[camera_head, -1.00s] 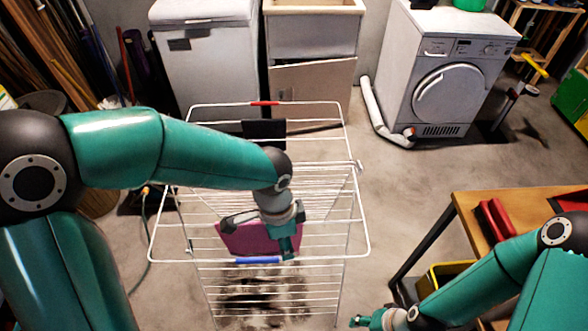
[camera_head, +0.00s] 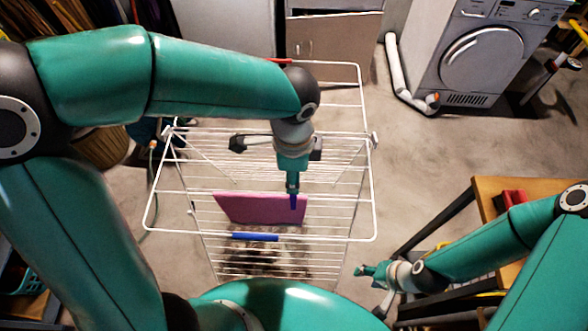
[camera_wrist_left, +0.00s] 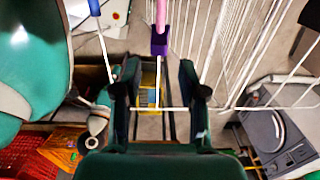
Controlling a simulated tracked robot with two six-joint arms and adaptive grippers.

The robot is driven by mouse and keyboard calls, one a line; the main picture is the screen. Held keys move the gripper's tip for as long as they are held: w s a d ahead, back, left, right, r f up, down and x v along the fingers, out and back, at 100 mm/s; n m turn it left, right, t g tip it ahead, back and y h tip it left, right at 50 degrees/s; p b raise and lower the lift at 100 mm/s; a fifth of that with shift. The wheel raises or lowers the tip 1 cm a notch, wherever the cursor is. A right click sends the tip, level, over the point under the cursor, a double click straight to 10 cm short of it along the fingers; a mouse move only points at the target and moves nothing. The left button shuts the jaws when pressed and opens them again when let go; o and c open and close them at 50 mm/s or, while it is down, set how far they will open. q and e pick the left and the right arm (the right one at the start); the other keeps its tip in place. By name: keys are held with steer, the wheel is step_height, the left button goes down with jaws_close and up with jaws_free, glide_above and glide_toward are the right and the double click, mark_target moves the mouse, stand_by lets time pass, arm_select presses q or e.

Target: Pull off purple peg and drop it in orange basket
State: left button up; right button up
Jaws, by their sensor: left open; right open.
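The small purple peg (camera_head: 293,202) shows at the right part of a pink cloth (camera_head: 240,208) that hangs on the white drying rack (camera_head: 372,190). My left gripper (camera_head: 293,186) is at the peg in the head view, with its fingers partly hidden. In the left wrist view the purple peg (camera_wrist_left: 159,45) sits on the cloth's edge, ahead of and between the open fingers of my left gripper (camera_wrist_left: 158,88). The peg looks apart from both fingers. My right gripper (camera_head: 364,271) is open and empty, right of the rack's front. I cannot identify the orange basket for certain.
A wooden workbench (camera_head: 490,188) with a red item stands at the right. The washing machine (camera_head: 482,55) is at the back right. The rack has a blue sleeve (camera_head: 256,237) on its front bar. Bare floor lies between the rack and the washing machine.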

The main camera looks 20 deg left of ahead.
arm_select(q)
step_height(320, 180, down, 7)
steer(key=b, duration=0.5)
steer(key=shift+f, duration=0.15)
arm_select(e)
step_height(320, 180, down, 6)
arm_select(q)
jaws_close()
steer(key=shift+w+r, duration=0.1)
steer(key=shift+r, duration=0.1)
arm_select(e)
steer(key=shift+r, duration=0.15)
arm_select(q)
steer(key=shift+r+p, duration=2.4)
steer(key=shift+r, duration=0.45)
arm_select(e)
step_height(320, 180, up, 5)
steer(key=shift+f, duration=0.1)
steer(key=shift+s, duration=0.1)
